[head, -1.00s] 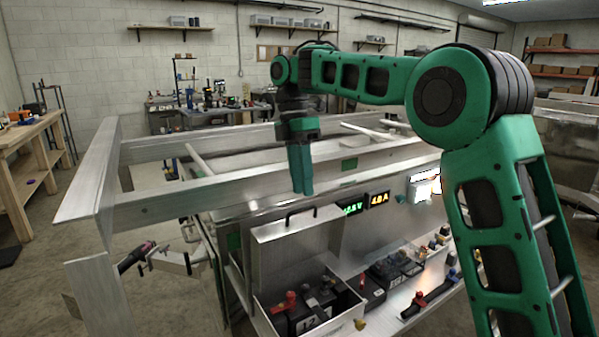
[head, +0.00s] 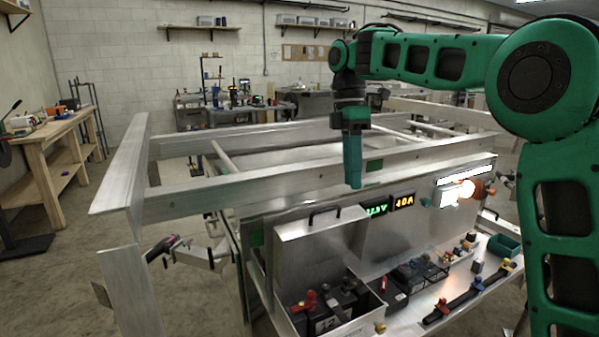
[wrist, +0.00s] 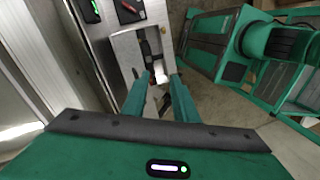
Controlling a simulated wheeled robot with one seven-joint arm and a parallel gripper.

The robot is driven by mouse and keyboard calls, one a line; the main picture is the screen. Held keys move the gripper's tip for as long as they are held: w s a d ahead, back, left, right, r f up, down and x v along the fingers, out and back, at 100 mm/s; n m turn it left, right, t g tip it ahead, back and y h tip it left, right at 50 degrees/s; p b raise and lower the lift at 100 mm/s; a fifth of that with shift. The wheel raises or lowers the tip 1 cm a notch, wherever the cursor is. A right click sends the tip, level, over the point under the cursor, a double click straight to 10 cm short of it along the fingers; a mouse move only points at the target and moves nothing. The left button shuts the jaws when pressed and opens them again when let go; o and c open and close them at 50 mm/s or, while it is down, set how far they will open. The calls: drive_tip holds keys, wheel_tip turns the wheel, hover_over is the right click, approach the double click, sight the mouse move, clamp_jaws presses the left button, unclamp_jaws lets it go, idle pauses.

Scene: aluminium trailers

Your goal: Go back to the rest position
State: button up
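My gripper (head: 353,182) points down in the head view, above the right end of an open metal box, near the trailer's lit panel. In the wrist view my gripper (wrist: 158,82) has its two green fingers apart with nothing held between them. Beyond the fingertips is the open box (wrist: 131,57) with dark contents. My arm bends up and over from the right side of the head view.
The metal box (head: 300,249) holds black batteries. Aluminium trailer rails (head: 220,190) run below and behind my arm. A wooden bench (head: 52,136) stands left.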

drive_tip(key=s+d+f+m+t+y, duration=0.1)
drive_tip(key=s+d+f+m, duration=0.3)
drive_tip(key=s+d+m, duration=0.5)
drive_tip(key=s+d+f+m, duration=0.3)
drive_tip(key=s+d+m, duration=0.35)
drive_tip(key=d, duration=0.45)
drive_tip(key=s+d+f+m, duration=0.3)
drive_tip(key=s+f+m, duration=0.2)
drive_tip(key=s, duration=0.5)
drive_tip(key=s+d+f+m+t, duration=0.1)
drive_tip(key=s+d+f+m, duration=0.3)
drive_tip(key=s+f, duration=0.3)
drive_tip(key=s+m, duration=0.1)
drive_tip(key=s, duration=0.2)
drive_tip(key=shift+w+f, duration=0.2)
drive_tip(key=shift+w, duration=0.5)
